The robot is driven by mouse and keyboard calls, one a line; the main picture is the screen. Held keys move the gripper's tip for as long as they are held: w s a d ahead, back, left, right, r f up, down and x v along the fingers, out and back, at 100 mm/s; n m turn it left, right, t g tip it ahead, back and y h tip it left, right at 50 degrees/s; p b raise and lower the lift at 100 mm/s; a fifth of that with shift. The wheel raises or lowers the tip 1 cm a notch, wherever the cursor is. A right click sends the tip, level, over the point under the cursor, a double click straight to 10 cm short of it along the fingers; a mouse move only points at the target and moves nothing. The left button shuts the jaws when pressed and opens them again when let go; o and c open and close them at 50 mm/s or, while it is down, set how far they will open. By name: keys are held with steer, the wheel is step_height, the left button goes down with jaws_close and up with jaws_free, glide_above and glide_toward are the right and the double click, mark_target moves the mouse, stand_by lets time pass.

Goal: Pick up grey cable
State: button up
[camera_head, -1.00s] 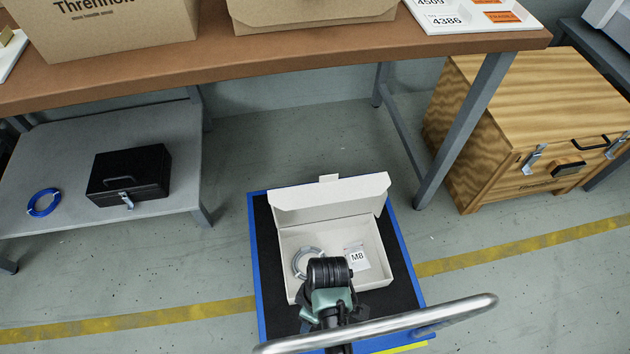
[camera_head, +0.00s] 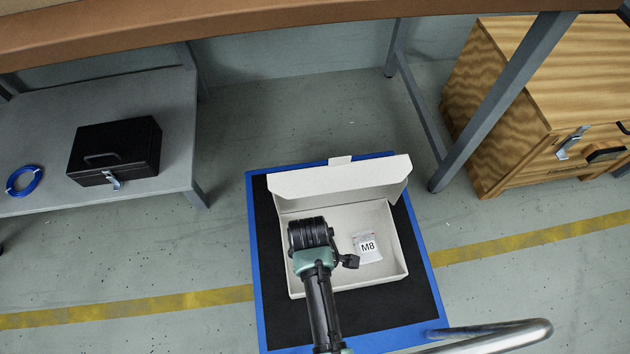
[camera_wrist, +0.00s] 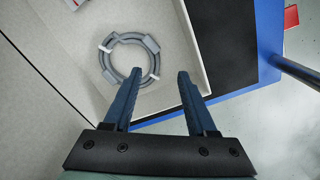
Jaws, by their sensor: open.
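The grey cable (camera_wrist: 112,75) is a coiled ring with pale ties and a grey connector block. It lies on the floor of the open white box (camera_head: 377,282), near one wall in the wrist view. My gripper (camera_wrist: 156,98) is open and empty in the wrist view, its two dark blue fingers apart. The coil lies just beyond the fingertips, more toward the left one, and not between them. In the head view my wrist covers the cable, and the fingertips are hidden there.
The box also holds a small bag marked M8 (camera_head: 367,248). It stands on a blue-edged black mat (camera_head: 405,309). A grey low shelf (camera_head: 150,100) at left carries a black case (camera_head: 116,151) and a blue cable coil (camera_head: 23,181). A table leg (camera_head: 503,100) and wooden chest (camera_head: 515,120) stand at right.

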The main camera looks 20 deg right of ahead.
steer(key=shift+w+d+f+b, duration=0.1)
steer(key=shift+w+f+b, duration=0.05)
steer(key=shift+f+b, duration=1.25)
steer(key=shift+w+f+b, duration=0.1)
steer(key=shift+f+b, duration=1.05)
steer(key=shift+f, duration=0.4)
steer(key=shift+r, duration=0.1)
jaws_close()
